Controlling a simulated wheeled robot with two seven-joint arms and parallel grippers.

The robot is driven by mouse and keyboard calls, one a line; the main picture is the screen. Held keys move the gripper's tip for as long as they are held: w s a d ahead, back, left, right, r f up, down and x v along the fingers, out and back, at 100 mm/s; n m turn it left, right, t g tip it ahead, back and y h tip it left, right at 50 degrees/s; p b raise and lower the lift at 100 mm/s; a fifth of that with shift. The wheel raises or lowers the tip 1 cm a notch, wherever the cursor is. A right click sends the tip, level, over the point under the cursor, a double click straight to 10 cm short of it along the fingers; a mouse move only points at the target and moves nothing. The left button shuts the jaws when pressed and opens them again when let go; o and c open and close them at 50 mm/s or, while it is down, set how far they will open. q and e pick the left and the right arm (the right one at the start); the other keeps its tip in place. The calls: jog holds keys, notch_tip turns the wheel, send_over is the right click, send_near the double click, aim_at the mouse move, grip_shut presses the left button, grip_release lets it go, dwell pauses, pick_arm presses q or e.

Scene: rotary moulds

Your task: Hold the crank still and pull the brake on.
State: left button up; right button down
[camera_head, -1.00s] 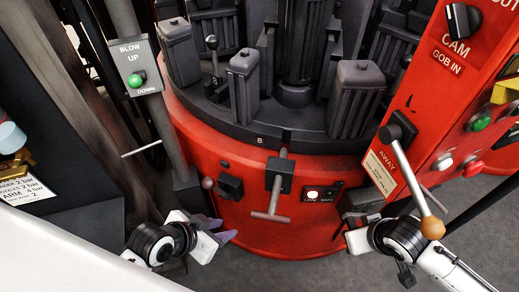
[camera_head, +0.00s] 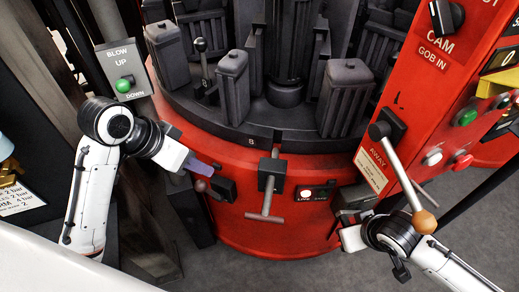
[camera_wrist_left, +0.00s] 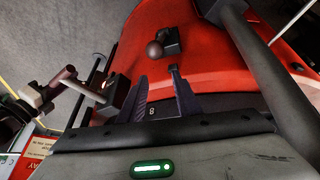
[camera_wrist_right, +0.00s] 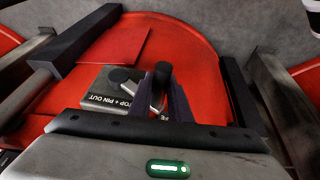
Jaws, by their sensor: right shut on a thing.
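A short lever with a dark red ball end (camera_head: 200,186) sticks out of a black block (camera_head: 222,190) on the red drum's front; it looks like the brake. The ball also shows in the left wrist view (camera_wrist_left: 155,49), just beyond my left fingertips. My left gripper (camera_head: 207,167) is open and empty, close to the ball and apart from it. My right gripper (camera_wrist_right: 164,98) is shut on a black-ended handle (camera_wrist_right: 162,72), which looks like the crank. It stands by a dark plate (camera_wrist_right: 110,92) partly reading "PIN OUT". The fingers hide its lower part.
A T-handle (camera_head: 265,216) hangs at the drum's front middle, beside a lit lamp box (camera_head: 305,193). A long lever with a wooden knob (camera_head: 424,222) hangs over my right wrist. A post with a green blow button (camera_head: 124,84) stands at the left. Grey moulds ring the turntable.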

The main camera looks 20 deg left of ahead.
aim_at(211, 191)
pick_arm(q)
jog(key=s+f+n, duration=0.1)
jog(key=s+f+n+y, duration=0.2)
jog(key=n, duration=0.1)
jog(key=shift+d, duration=0.3)
jog(key=shift+f, duration=0.25)
jog(key=x, duration=1.1)
jog(key=shift+a+f, duration=0.15)
jog(key=shift+f, duration=0.15)
grip_shut()
